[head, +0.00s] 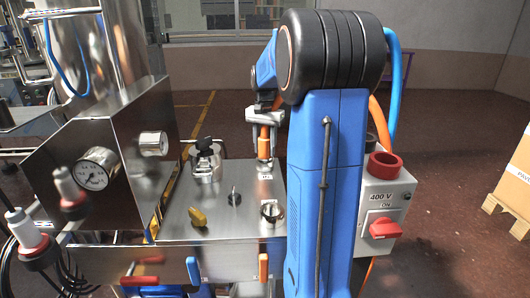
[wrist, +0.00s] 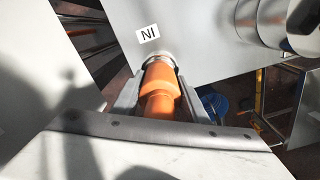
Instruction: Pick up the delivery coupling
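An orange coupling (head: 264,146), which looks like the delivery coupling, stands upright on the steel panel top near its back right edge. It sits at a metal fitting beside a small white label. My gripper (head: 265,124) is above it, pointing down, with fingers on either side. In the wrist view the orange coupling (wrist: 160,93) lies between my two fingers (wrist: 158,98), its far end at a metal ring. The fingers are very close to its sides; I cannot tell whether they press on it. The label (wrist: 148,33) reads "IN", upside down.
A pressure gauge (head: 98,168) is at left. A 400 V box (head: 384,205) stands right of my arm.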

